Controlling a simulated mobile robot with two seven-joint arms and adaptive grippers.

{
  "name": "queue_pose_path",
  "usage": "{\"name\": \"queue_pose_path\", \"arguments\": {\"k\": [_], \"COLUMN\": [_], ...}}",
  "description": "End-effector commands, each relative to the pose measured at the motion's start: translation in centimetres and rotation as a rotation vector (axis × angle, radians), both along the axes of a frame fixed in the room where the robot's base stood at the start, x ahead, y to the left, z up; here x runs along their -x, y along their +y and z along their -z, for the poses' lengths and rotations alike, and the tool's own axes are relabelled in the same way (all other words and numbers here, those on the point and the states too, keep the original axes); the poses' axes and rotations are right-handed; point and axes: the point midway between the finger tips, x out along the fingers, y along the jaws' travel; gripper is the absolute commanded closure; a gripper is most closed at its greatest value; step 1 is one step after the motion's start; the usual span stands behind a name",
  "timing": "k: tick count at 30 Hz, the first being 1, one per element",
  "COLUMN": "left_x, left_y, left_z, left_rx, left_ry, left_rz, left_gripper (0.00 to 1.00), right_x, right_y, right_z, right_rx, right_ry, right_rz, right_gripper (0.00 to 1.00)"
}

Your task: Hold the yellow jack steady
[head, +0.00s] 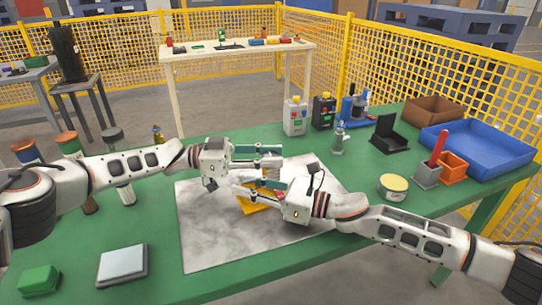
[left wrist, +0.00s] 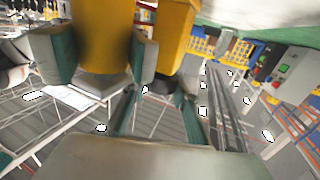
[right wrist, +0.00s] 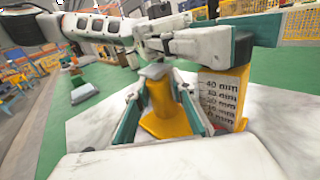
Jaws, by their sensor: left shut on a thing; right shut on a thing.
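The yellow jack (head: 254,205) stands on the grey-white marbled mat (head: 212,243), mostly hidden by my grippers in the head view. My left gripper (head: 266,156) is over its upper part; in the left wrist view its pads (left wrist: 97,55) are shut on a yellow part (left wrist: 105,25). My right gripper (head: 248,186) is lower; in the right wrist view its fingers (right wrist: 162,92) are shut around a yellow part of the jack (right wrist: 166,122). A plate with millimetre marks (right wrist: 219,97) shows beside that part, partly covered. The jack's top is hidden.
On the green table, two control boxes (head: 295,117) stand behind the mat and a yellow-lidded tin (head: 393,187) to its right. A blue tray (head: 478,149) and orange bin (head: 453,166) are further right. A grey-white pad (head: 122,263) and green block (head: 39,280) lie front left.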

Motion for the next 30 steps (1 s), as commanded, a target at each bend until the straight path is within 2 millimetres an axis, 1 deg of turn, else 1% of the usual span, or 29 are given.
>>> {"name": "queue_pose_path", "arguments": {"k": [1, 9, 10, 11, 12, 23, 26, 30], "left_x": [0.0, 0.0, 0.0, 0.0, 0.0, 0.0, -0.1, -0.2], "left_y": [-0.1, -0.1, -0.1, -0.1, -0.1, 0.2, 1.3, 3.5], "left_z": [-0.4, -0.3, -0.3, -0.3, -0.3, 0.0, 0.0, 0.0], "left_rx": [0.004, 0.004, 0.004, 0.004, 0.004, 0.001, 0.0, 0.0], "left_ry": [-0.003, -0.002, -0.002, -0.002, -0.001, 0.001, 0.001, 0.0], "left_rz": [0.003, 0.004, 0.004, 0.004, 0.004, 0.002, 0.0, -0.001], "left_gripper": [0.93, 0.93, 0.66, 0.59, 0.54, 0.54, 0.54, 0.54], "right_x": [0.2, 0.2, 0.2, 0.2, 0.2, 0.1, 0.1, 0.1], "right_y": [0.1, 0.1, 0.1, 0.1, 0.1, 0.1, 0.0, 0.0], "right_z": [0.3, 0.3, 0.3, 0.3, 0.3, 0.3, 0.3, 0.3], "right_rx": [0.001, 0.002, 0.002, 0.001, 0.001, 0.0, 0.0, 0.0], "right_ry": [0.005, 0.006, 0.006, 0.006, 0.006, 0.007, 0.007, 0.007], "right_rz": [-0.004, -0.003, -0.003, -0.003, -0.003, -0.002, -0.001, -0.001], "right_gripper": [1.0, 1.0, 1.0, 1.0, 1.0, 1.0, 1.0, 1.0]}}
